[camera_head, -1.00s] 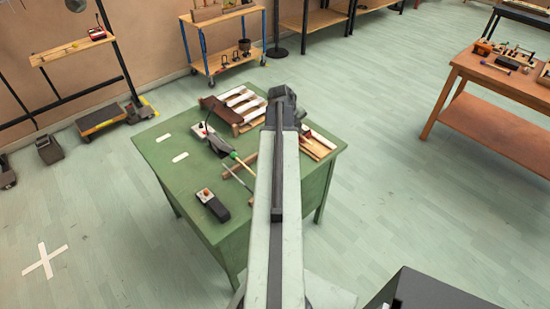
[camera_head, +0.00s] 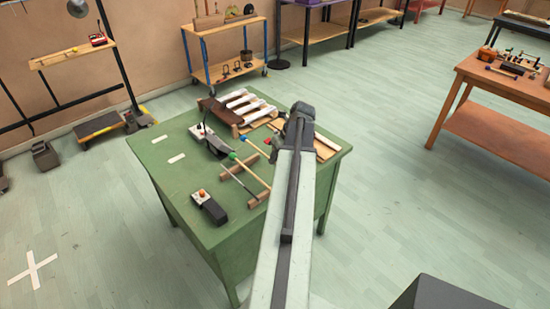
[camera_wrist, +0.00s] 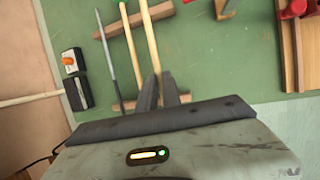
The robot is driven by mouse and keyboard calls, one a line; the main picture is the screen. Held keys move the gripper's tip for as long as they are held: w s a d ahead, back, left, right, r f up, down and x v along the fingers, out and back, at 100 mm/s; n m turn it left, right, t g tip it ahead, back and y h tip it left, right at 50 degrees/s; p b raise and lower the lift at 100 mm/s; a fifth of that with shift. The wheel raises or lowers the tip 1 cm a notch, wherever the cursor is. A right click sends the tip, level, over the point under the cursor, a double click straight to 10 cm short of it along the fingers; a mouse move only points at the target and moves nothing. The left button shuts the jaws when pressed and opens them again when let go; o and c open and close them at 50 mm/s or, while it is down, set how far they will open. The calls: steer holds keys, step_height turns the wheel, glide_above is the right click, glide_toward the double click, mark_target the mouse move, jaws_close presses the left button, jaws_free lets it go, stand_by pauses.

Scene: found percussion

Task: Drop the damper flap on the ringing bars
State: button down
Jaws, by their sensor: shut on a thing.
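The ringing bars (camera_head: 245,103), several pale bars on a wooden frame, sit at the back of the green table. A dark brown board (camera_head: 219,110) stands along their left end; it may be the damper flap, but I cannot tell. My gripper (camera_wrist: 160,90) appears shut on the lower end of a wooden mallet stick (camera_wrist: 150,40). The fingertips are hidden there behind my wrist, over the table's right half, in front and to the right of the bars.
On the green table (camera_head: 175,190), a green-headed mallet (camera_head: 250,170) and a grey rod (camera_head: 238,181) lie across wooden rests. A black box with an orange button (camera_head: 207,206) is near the left front. The left part is mostly clear. A wooden table (camera_head: 480,75) stands right.

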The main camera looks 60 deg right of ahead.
step_height(320, 180, down, 6)
steer(key=b, duration=0.5)
steer(key=shift+f+b, duration=0.2)
steer(key=shift+b, duration=0.1)
steer(key=c, duration=1.5)
jaws_free()
steer(key=shift+o, duration=0.2)
steer(key=shift+r, duration=0.1)
steer(key=p+v, duration=0.7)
steer(key=shift+r, duration=0.25)
steer(key=shift+s, duration=0.1)
